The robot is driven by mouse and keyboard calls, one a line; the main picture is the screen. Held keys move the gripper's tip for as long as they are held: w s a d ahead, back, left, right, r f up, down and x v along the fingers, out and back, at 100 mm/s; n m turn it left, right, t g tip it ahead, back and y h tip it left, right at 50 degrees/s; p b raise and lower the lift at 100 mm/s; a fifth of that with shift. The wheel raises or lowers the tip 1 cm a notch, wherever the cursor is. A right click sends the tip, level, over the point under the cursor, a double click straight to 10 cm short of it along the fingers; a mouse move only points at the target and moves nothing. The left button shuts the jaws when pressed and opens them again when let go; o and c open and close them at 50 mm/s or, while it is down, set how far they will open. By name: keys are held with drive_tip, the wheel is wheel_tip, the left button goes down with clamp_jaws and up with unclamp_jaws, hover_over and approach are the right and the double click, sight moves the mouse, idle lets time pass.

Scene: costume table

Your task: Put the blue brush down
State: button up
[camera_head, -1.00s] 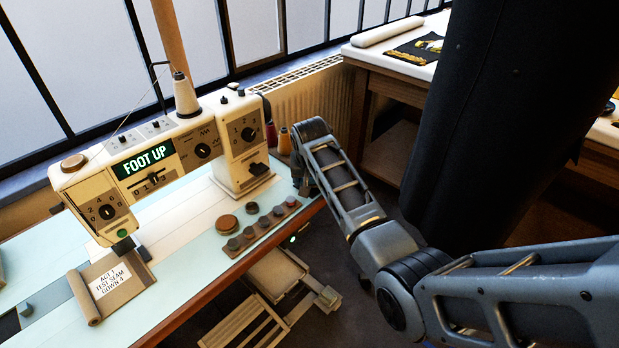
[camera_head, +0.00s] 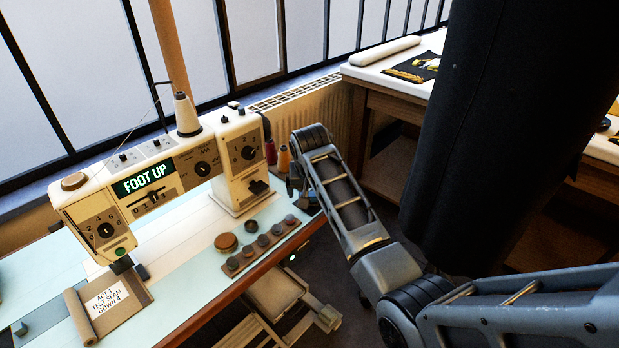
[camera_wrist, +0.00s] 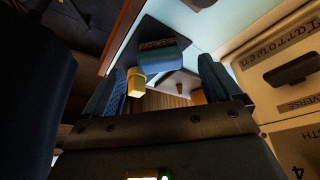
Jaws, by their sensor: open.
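In the wrist view, a blue piece with a dark speckled strip along one side (camera_wrist: 165,60) appears to be the blue brush. It lies on a dark patch of the pale table, beyond my fingertips. My gripper (camera_wrist: 160,85) is open, its two fingers wide apart on either side of the view, and the blue piece shows apart from both. In the head view my gripper (camera_head: 297,186) is mostly hidden behind my forearm, low at the right end of the sewing table; the brush cannot be made out there.
The sewing machine (camera_head: 203,160) stands close to the left of my gripper. A strip of round knobs (camera_head: 262,243) lies along the table's front edge. An orange spool (camera_head: 284,160) stands behind. A small yellowish block (camera_wrist: 136,82) shows near the left finger in the wrist view.

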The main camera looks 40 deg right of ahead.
drive_tip(key=v, duration=0.8)
drive_tip(key=s+a+f+n+t, duration=0.2)
drive_tip(key=s+a+f+t, duration=0.1)
drive_tip(key=s+a+f, duration=0.6)
drive_tip(key=s+a+f+n+t, duration=0.2)
drive_tip(key=s+a, duration=0.1)
drive_tip(key=s, duration=0.3)
drive_tip(key=s+a+f+n+t, duration=0.1)
drive_tip(key=s+a, duration=0.2)
drive_tip(key=s, duration=0.3)
drive_tip(key=s+a+r+n+t+y, duration=0.1)
drive_tip(key=s+a+r+t, duration=0.2)
drive_tip(key=s+r, duration=0.6)
drive_tip(key=s+a+r+n+t+y, duration=0.2)
drive_tip(key=s+a+r, duration=0.2)
drive_tip(key=s+r, duration=0.5)
drive_tip(key=s, duration=0.4)
drive_tip(key=shift+r+n+t, duration=0.25)
drive_tip(key=shift+n+t, duration=0.05)
drive_tip(key=shift+t, duration=0.1)
